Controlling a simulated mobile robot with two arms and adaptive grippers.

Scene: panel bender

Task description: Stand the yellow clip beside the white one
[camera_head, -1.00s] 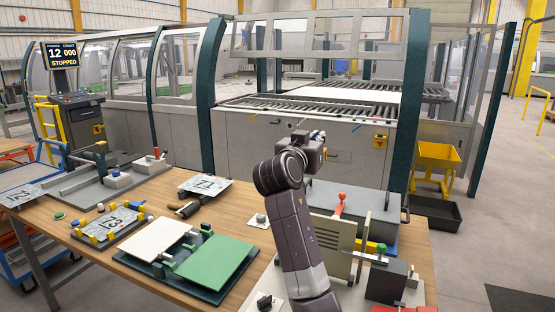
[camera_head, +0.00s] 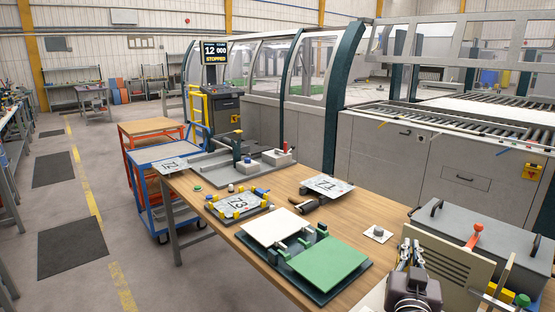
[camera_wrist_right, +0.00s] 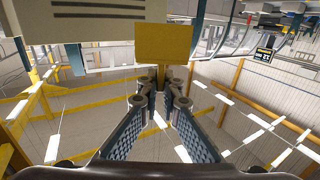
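My right gripper (camera_head: 411,246) is at the lower right of the head view, its fingers upright in front of a beige slotted panel. In the right wrist view its fingers (camera_wrist_right: 160,88) are close together around a narrow yellow part. A plain yellow plate, seemingly the yellow clip (camera_wrist_right: 163,42), stands out past the fingertips, centred between them. The clip does not show clearly in the head view. I cannot pick out the white clip with certainty. My left gripper is not in view.
The beige slotted panel (camera_head: 448,268) and a grey lidded box (camera_head: 480,238) stand close by the right gripper. A holder with a white plate (camera_head: 276,228) and a green plate (camera_head: 327,263) lies on the wooden table (camera_head: 225,232). Beyond is the panel bender.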

